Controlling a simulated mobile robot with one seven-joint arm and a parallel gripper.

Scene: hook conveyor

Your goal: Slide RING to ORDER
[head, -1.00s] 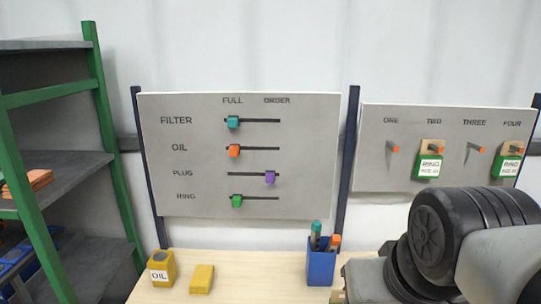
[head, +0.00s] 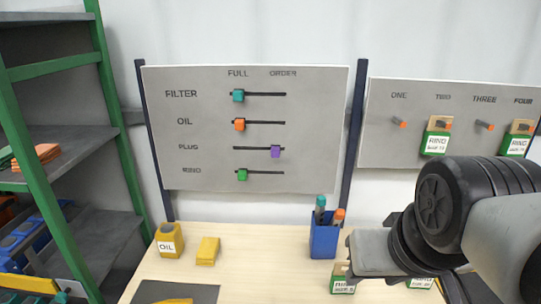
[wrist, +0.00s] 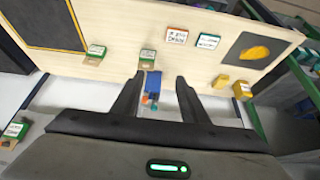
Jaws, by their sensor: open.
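The slider board (head: 320,120) has rows FILTER, OIL, PLUG and RING, with columns FULL and ORDER at its top. The green RING slider (head: 242,174) sits near the left, FULL end of its slot. The teal FILTER slider (head: 239,96) and orange OIL slider (head: 239,125) are also at the left. The purple PLUG slider (head: 275,151) is at the right, under ORDER. My gripper (wrist: 160,78) is open and empty in the wrist view, its fingers on either side of the blue cup in the picture. Its fingertips are not clearly visible in the head view.
A blue cup with markers (head: 323,240) stands on the wooden table (head: 270,265) below the board. A yellow OIL can (head: 169,240) and yellow block (head: 207,251) are to its left. A hook board (head: 390,150) stands right, a green-framed shelf (head: 115,140) left.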

